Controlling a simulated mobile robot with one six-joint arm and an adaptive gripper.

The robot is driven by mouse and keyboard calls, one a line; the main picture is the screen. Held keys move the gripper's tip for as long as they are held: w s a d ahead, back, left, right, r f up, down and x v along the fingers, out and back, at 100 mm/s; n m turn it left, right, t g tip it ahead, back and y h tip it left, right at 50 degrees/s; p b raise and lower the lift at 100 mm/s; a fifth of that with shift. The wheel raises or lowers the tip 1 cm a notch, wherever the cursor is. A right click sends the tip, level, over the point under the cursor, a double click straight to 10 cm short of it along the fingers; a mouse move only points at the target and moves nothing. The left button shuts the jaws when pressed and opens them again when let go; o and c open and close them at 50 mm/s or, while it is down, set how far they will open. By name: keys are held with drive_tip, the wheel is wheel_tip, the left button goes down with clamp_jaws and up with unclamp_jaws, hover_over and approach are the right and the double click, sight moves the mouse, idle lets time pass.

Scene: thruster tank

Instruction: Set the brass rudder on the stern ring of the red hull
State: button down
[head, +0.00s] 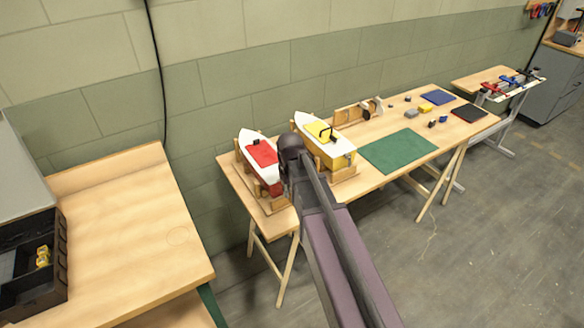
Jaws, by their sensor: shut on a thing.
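The red hull (263,153) has a white bow and a red deck. It sits in a wooden cradle at the left end of the far table, with its stern towards me. The stern ring cannot be made out at this size, and my arm passes close beside the hull's right side. The brass rudder is not visible. My arm reaches up from the bottom of the head view to a dark rounded joint between the two hulls. My gripper's fingers do not show, so what they hold cannot be seen.
A yellow hull (326,142) stands in its own cradle right of the red one. A green mat (398,150), a blue mat (438,97), a dark mat (468,113) and small blocks lie further right. A wooden bench (130,220) with a black tray (62,275) is at left.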

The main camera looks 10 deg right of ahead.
drive_tip(key=w+d+r+p, duration=0.1)
drive_tip(key=w+r+p, duration=0.3)
drive_tip(key=r+p, duration=0.1)
drive_tip(key=shift+r+m, duration=0.3)
drive_tip(key=shift+r, duration=0.15)
drive_tip(key=shift+f, duration=0.15)
drive_tip(key=shift+d+f+b, duration=0.1)
drive_tip(key=shift+f+b, duration=2.4)
drive_tip(key=shift+s+f+b, duration=0.1)
drive_tip(key=shift+f+b, duration=1.3)
idle(3.0)
